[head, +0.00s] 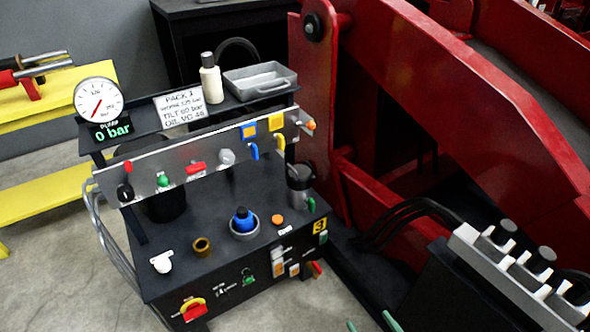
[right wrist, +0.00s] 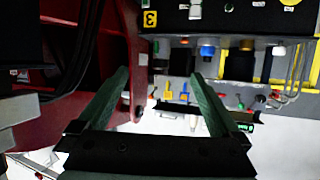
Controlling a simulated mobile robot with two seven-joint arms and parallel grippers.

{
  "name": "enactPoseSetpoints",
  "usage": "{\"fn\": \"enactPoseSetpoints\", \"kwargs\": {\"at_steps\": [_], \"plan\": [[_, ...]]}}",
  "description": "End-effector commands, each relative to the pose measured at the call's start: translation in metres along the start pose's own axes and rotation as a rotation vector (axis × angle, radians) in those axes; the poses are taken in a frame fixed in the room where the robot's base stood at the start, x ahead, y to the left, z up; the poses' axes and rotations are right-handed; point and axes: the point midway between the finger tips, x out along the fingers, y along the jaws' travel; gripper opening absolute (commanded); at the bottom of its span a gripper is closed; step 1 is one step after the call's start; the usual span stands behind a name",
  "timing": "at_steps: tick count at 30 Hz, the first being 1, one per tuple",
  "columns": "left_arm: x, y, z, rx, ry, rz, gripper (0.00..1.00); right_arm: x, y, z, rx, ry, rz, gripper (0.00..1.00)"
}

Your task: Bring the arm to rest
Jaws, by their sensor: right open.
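My right gripper (head: 371,323) shows only as two green fingertips at the bottom edge of the head view. They are apart, with nothing visible between them. In the right wrist view the green fingers of the same gripper (right wrist: 160,75) are spread wide and empty. The black power pack bench (head: 215,262) stands to the left of and beyond the fingertips in the head view. No contact between the fingers and the bench is visible. My left gripper is not in view.
The bench carries a gauge (head: 98,99) reading 0 bar, a valve panel (head: 170,165), a blue-capped part (head: 243,220) and a grey tray (head: 260,82). A red steel frame (head: 460,90) rises at right. A grey connector block (head: 510,270) sits lower right. Floor (head: 300,310) is clear in front.

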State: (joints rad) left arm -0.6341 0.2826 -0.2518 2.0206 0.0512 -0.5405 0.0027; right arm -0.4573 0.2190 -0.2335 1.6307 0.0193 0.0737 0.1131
Motion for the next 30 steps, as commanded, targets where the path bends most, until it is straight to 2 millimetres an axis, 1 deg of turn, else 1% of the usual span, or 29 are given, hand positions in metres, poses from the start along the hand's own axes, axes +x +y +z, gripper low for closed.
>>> {"fn": "enactPoseSetpoints", "kwargs": {"at_steps": [1,5,7,14,19,20,21,30], "plan": [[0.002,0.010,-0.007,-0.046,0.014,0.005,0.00,0.000,0.000,0.000,0.000,0.000,0.000,1.00],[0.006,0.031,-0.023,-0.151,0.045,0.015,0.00,0.000,0.000,0.000,0.000,0.000,0.000,1.00],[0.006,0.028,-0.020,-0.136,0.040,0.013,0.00,-0.007,-0.011,0.001,0.011,-0.056,-0.002,1.00],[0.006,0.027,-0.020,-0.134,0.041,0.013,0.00,-0.033,-0.039,0.004,0.028,-0.240,-0.019,1.00],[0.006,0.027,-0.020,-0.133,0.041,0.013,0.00,-0.061,-0.060,0.003,0.042,-0.382,-0.045,1.00],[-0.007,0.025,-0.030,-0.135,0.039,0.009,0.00,-0.066,-0.057,-0.010,0.038,-0.379,-0.037,1.00],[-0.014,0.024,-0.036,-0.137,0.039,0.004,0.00,-0.070,-0.055,-0.017,0.038,-0.379,-0.031,1.00],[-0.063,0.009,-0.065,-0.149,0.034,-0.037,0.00,-0.101,-0.041,-0.065,0.042,-0.379,0.012,1.00]]}}
